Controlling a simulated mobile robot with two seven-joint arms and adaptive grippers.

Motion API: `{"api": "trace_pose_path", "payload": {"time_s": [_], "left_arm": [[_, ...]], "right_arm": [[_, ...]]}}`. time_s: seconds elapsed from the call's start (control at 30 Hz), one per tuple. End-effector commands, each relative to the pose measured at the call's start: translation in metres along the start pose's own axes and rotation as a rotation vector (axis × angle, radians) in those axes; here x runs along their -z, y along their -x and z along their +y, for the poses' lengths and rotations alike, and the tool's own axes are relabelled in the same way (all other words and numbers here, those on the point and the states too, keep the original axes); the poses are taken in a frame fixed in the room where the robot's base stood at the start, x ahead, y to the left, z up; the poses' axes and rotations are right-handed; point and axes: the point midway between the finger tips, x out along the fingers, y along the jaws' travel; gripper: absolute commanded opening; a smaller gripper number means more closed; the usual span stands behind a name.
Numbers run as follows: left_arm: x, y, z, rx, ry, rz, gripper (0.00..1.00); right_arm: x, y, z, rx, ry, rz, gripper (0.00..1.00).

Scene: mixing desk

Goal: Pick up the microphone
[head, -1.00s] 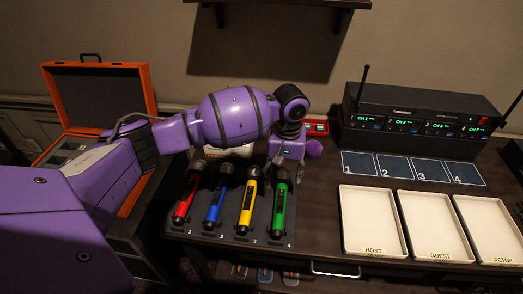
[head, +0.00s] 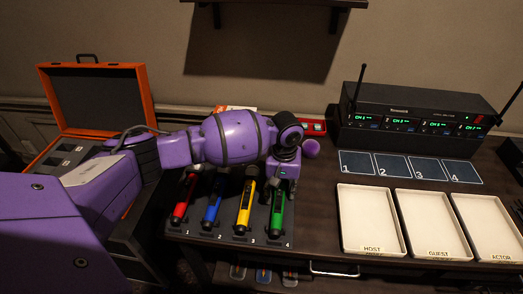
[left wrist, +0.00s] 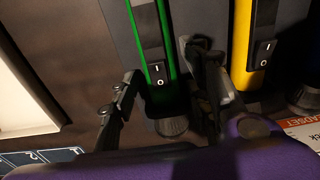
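Red (head: 184,202), blue (head: 214,202), yellow (head: 246,205) and green (head: 277,212) microphones lie side by side in a dark numbered tray (head: 262,238). My left gripper (head: 282,182) is over the head end of the green microphone in the head view. In the left wrist view its two fingers (left wrist: 165,90) are apart, on either side of the green microphone (left wrist: 150,50). The yellow microphone (left wrist: 265,45) lies just beyond the right finger. I cannot tell whether the fingers touch the green one. My right gripper is not in view.
Cream trays labelled HOST (head: 370,188), GUEST (head: 428,190) and ACTOR (head: 490,192) stand at the right. Numbered blue pads (head: 410,169) lie behind them, before a receiver rack (head: 415,128). An open orange case (head: 95,65) is at left.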

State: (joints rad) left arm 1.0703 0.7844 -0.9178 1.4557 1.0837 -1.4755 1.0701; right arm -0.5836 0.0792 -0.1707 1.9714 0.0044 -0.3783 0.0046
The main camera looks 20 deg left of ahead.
Motion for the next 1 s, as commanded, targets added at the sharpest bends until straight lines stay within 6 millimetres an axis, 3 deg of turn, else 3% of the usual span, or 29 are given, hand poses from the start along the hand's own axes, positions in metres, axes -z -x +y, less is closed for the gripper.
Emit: {"api": "trace_pose_path", "payload": {"time_s": [0.03,0.27,0.67,0.9,1.0], "left_arm": [[0.001,0.001,0.002,-0.004,-0.002,0.002,0.31],[0.0,0.001,0.003,-0.006,-0.004,0.001,0.01],[0.0,0.007,0.005,-0.01,-0.006,0.001,0.0],[0.001,0.039,0.005,-0.012,-0.006,0.008,0.0],[-0.016,0.058,0.003,-0.011,-0.008,0.008,0.0]], "right_arm": [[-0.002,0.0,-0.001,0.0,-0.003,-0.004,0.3],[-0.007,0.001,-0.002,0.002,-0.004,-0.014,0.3],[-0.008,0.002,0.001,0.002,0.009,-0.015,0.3],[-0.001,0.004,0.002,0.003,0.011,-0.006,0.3],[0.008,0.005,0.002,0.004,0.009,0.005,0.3]]}}
